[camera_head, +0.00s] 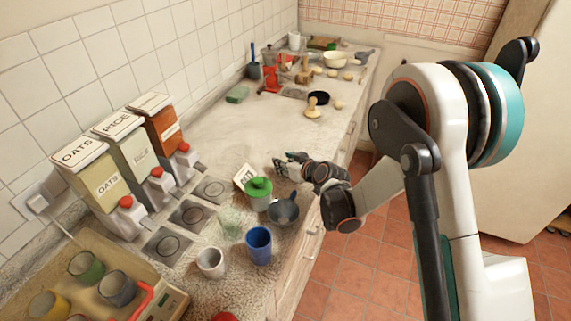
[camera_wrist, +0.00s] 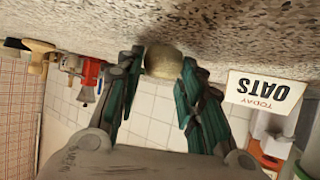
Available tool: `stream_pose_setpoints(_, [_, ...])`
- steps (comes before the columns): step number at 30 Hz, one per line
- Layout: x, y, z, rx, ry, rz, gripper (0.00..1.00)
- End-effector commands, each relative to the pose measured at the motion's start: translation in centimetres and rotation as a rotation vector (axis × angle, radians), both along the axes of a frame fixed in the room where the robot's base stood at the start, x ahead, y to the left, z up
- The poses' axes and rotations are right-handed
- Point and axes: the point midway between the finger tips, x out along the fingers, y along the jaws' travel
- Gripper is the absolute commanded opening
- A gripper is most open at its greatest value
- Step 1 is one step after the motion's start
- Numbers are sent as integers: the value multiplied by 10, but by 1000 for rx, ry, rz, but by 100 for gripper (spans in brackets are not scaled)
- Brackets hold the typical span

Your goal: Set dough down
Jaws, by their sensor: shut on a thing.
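The dough (camera_wrist: 163,60) is a pale yellowish lump between the fingertips in the wrist view. My gripper (camera_wrist: 160,78) is shut on it. The wrist picture is upside down, with the speckled counter (camera_wrist: 230,25) along its top. The dough is at or very close to the counter surface; I cannot tell whether it touches. In the head view my gripper (camera_head: 283,164) is low over the counter (camera_head: 215,125), near its front edge, and the dough cannot be made out there.
A blue cup (camera_head: 258,246) and white cup (camera_head: 211,262) are nearer. Dispensers (camera_head: 140,150) line the wall. Kitchen tools crowd the far end; the middle counter is clear.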

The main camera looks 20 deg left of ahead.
Motion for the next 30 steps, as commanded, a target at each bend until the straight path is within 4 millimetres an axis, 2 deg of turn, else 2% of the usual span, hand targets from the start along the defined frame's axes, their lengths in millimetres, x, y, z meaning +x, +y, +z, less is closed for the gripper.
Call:
stream_pose_setpoints(9, [0, 0, -3, 0, 0, 0, 13])
stream_pose_setpoints(10, [0, 0, -2, 0, 0, 0, 40])
stream_pose_setpoints(12, [0, 0, -1, 0, 0, 0, 55])
stream_pose_setpoints(25, [0, 0, 3, 0, 0, 0, 55])
stream_pose_setpoints(30, [-13, -17, 15, 0, 0, -1, 55])
